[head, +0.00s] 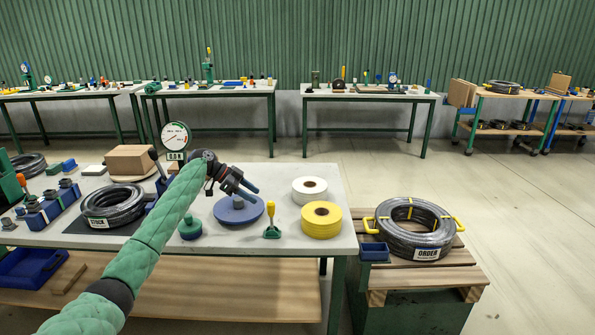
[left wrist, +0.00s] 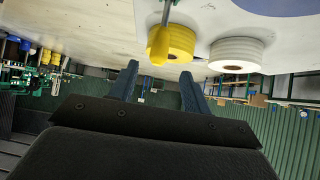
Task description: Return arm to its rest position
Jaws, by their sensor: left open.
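My left arm, in a green quilted sleeve, reaches in from the lower left of the head view. Its gripper (head: 246,190) is in the air above the grey workbench (head: 270,176), near a blue disc (head: 238,210). In the left wrist view the two dark fingers (left wrist: 158,88) are spread apart with nothing between them. The picture there is upside down, with the yellow roll (left wrist: 172,42) and white roll (left wrist: 236,54) beyond the fingers. My right gripper does not show.
A hose coil marked STOCK (head: 113,203) lies on the bench at left. A hose coil marked ORDER (head: 414,224) with yellow ties lies on a wooden-topped stand at right. A dial gauge (head: 175,137), cardboard box (head: 131,159) and yellow-handled tool (head: 271,222) stand near the arm. Floor at right is clear.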

